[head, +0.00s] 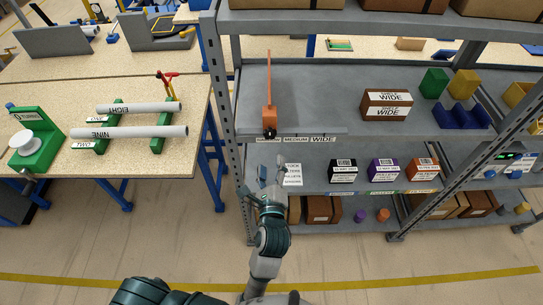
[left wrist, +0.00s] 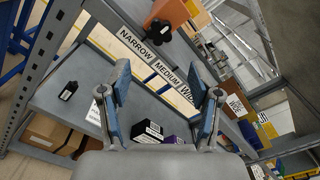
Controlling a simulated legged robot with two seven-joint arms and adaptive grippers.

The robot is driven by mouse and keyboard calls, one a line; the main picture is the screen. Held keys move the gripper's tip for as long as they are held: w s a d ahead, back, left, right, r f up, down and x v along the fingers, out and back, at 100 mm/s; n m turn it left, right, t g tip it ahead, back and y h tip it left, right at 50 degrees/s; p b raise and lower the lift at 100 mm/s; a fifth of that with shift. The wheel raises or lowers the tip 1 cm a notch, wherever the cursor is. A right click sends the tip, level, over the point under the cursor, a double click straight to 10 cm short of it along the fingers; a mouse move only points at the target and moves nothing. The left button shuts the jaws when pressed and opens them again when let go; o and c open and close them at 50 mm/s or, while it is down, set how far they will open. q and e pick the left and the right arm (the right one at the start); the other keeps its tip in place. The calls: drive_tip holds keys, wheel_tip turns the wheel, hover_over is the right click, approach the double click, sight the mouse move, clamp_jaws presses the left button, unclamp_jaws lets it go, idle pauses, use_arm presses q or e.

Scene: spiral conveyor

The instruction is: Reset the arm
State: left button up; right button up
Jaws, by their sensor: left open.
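My left gripper (head: 270,172) reaches up from the bottom of the head view to the middle shelf (head: 318,160) of the grey rack. It is open, with nothing visible between its fingers. In the left wrist view the two blue finger pads of the left gripper (left wrist: 168,92) stand wide apart. The shelf edge with NARROW, MEDIUM and WIDE labels (left wrist: 157,65) shows behind and between them. A white text card (head: 293,174) stands close to the right of the gripper in the head view. My right gripper is not in view.
An orange device (head: 270,118) stands on the shelf above the gripper. Black (head: 343,171), purple (head: 384,170) and orange (head: 422,168) labelled boxes line the middle shelf. Brown boxes (head: 322,208) sit below. A workbench with white tubes (head: 130,132) is at left.

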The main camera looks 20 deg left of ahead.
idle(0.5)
